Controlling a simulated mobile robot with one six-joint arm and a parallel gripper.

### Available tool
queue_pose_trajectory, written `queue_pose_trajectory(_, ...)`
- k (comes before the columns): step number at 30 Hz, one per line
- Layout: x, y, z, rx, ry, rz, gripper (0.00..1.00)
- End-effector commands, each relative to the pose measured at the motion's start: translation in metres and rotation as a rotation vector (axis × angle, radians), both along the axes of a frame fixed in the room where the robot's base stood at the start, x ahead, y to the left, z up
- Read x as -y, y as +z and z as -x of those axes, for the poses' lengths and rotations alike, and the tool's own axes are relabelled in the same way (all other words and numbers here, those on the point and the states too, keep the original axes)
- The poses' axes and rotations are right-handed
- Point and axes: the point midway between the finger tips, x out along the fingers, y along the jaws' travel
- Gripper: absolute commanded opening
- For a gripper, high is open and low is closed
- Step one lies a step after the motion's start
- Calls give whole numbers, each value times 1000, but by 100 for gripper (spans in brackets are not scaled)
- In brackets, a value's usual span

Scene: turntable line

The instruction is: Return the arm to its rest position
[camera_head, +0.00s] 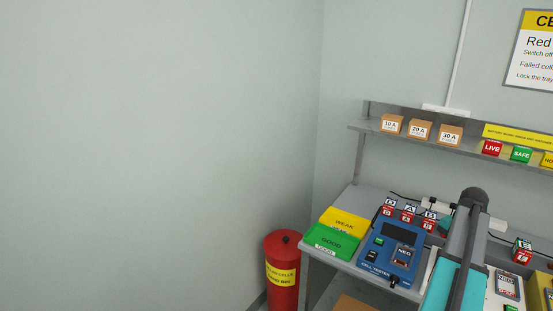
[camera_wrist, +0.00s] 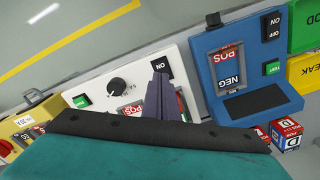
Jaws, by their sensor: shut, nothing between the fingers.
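My gripper (camera_wrist: 161,80) shows in the wrist view as dark fingers, shut together and empty. In that view the fingers are in front of the white panel (camera_wrist: 190,60), beside its ON/OFF switch, and hide part of it; I cannot tell how far above it they are. My teal and grey arm spans the lower right of the head view, over the bench. The gripper itself cannot be made out there.
The blue cell tester (camera_head: 375,262) stands on the bench, beside the green GOOD tray (camera_head: 330,240) and yellow WEAK tray (camera_head: 345,222). Several labelled cells stand behind. A shelf (camera_head: 365,127) with small boxes hangs above. A red bin (camera_head: 283,290) stands left.

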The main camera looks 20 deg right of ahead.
Motion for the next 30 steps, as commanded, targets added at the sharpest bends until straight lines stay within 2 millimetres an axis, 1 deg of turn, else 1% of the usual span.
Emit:
queue_pose_trajectory(5, -24, -13, -22, -1, 65, -2, 0)
queue_pose_trajectory(8, -47, -25, -42, 0, 128, -1, 0)
queue_pose_trajectory(12, -85, -45, -72, 0, 231, -1, 0)
queue_pose_trajectory(17, -130, -65, -101, 0, 346, 0, 0)
queue_pose_trajectory(18, -142, -71, -107, 0, 374, 0, 0)
queue_pose_trajectory(23, -189, -91, -130, 0, 489, 0, 0)
queue_pose_trajectory(30, -263, -119, -156, 0, 666, 0, 0)
